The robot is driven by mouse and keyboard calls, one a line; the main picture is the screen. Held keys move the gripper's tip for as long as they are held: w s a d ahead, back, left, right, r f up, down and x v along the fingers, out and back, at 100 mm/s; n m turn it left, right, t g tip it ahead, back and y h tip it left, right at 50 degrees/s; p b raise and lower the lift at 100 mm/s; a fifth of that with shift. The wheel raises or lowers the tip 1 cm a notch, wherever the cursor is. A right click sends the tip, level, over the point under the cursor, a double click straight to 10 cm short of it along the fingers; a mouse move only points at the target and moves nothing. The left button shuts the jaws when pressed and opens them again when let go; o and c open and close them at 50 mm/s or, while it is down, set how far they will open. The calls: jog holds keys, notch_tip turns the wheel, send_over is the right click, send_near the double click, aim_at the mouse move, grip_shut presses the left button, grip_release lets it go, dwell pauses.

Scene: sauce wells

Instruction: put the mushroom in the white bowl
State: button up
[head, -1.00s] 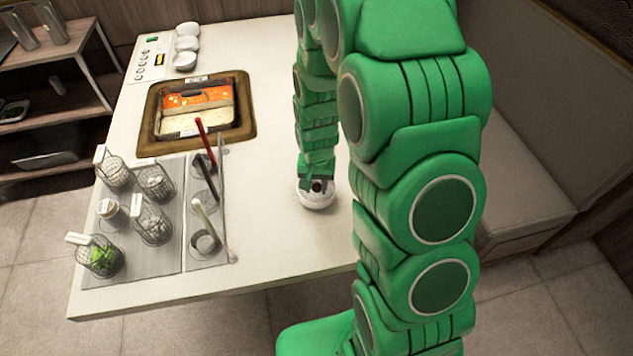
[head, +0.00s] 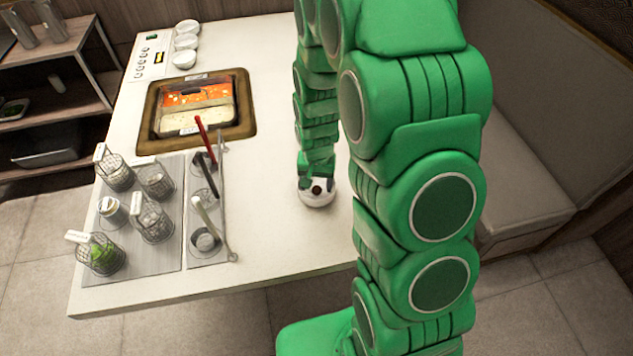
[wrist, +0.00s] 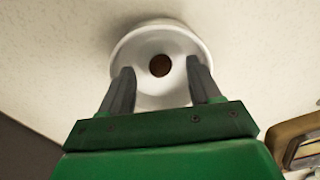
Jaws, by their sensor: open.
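The white bowl (head: 317,200) stands on the table near its right edge. It also shows in the wrist view (wrist: 145,45). A small dark brown round piece, which looks like the mushroom (head: 317,189), lies inside the bowl. In the wrist view the mushroom (wrist: 160,66) sits near the bowl's middle, between my fingers but apart from both. My gripper (wrist: 160,70) is open and empty, its two dark fingers over the bowl. In the head view my gripper (head: 317,185) points down at the bowl.
A hot pot (head: 196,105) with red and pale broth is set into the table. Several wire baskets (head: 153,222) and a ladle rack (head: 207,243) stand at the left front. Small white bowls (head: 184,58) sit at the back.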

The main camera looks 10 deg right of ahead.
aim_at(317, 190)
jog(key=shift+r, duration=3.5)
jog(key=s+d+r+n+g, duration=0.1)
jog(key=s+r, duration=0.9)
jog(key=s, duration=0.4)
jog(key=s+d+r+n, duration=0.1)
jog(key=s+r+n, duration=0.1)
jog(key=s+r, duration=0.9)
jog(key=s, duration=0.4)
jog(key=shift+s+r+n+g, duration=0.15)
jog(key=shift+s+n+g, duration=0.15)
jog(key=shift+g, duration=0.1)
